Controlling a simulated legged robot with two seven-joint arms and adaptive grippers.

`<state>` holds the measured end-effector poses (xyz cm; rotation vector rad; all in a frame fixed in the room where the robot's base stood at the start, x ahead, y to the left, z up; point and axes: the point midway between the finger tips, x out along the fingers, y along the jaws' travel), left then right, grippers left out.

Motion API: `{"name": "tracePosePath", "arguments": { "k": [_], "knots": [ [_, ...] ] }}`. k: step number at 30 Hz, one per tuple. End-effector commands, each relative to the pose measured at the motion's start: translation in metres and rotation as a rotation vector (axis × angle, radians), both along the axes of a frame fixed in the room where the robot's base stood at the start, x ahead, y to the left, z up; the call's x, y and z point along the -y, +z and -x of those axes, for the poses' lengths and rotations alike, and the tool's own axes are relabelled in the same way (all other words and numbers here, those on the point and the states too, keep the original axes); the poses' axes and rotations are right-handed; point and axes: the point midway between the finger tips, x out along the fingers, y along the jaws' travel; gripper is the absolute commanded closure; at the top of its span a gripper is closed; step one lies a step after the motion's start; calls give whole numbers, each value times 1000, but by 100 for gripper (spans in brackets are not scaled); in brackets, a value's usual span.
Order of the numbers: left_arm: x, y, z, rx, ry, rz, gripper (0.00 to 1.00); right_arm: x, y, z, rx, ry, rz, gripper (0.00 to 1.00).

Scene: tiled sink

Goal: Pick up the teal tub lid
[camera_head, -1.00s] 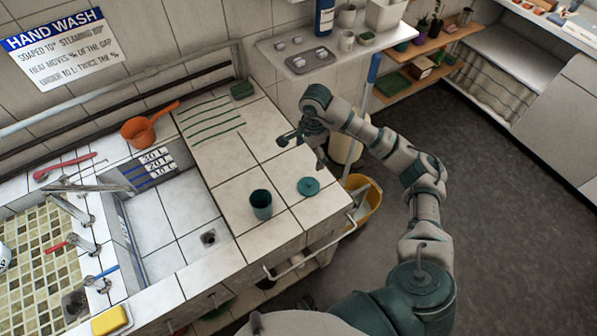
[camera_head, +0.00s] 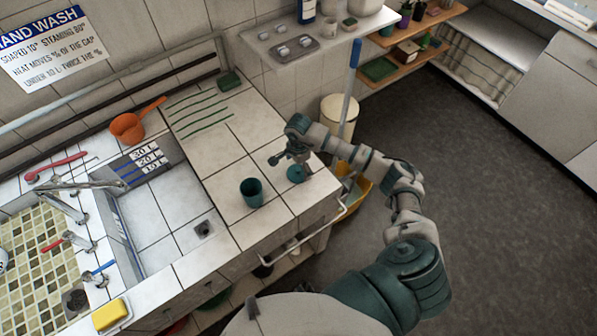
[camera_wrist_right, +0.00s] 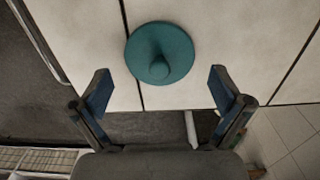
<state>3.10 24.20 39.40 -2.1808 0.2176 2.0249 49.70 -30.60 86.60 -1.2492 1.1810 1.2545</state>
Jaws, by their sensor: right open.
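The teal tub lid (camera_head: 296,174) lies flat on the white tiled counter near its right edge. In the right wrist view the lid (camera_wrist_right: 160,53) is a round disc with a knob at its middle. My right gripper (camera_head: 289,164) is over the lid and partly covers it in the head view. In the right wrist view my right gripper (camera_wrist_right: 160,88) is open and empty, with the lid ahead of the gap between its fingers and apart from them. A teal tub (camera_head: 252,192) stands upright on the counter left of the lid. My left gripper is not in view.
A sink basin (camera_head: 165,215) lies left of the tub. A rail (camera_head: 300,240) runs along the counter's front. A blue-handled pole (camera_head: 352,85) and a yellow bucket (camera_head: 357,190) stand beyond the right edge. A shelf (camera_head: 340,35) hangs at the back.

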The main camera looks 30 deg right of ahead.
Motion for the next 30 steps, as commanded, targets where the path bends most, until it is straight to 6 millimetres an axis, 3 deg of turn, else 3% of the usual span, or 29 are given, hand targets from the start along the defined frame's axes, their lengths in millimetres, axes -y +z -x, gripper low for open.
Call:
{"name": "tracePosePath", "arguments": {
  "k": [4, 12, 18, 21, 30],
  "knots": [
    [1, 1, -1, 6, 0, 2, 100, -1, -17, 0, 0, 0, 0, 0],
    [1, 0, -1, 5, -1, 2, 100, -1, -19, 0, 1, 0, 1, 3],
    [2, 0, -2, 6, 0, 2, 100, 0, -20, 0, 1, 0, 0, 52],
    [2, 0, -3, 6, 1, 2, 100, 0, -21, 0, -1, 0, 0, 66],
    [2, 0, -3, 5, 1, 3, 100, 0, -24, 1, -6, 0, 1, 77]
  ]
}}
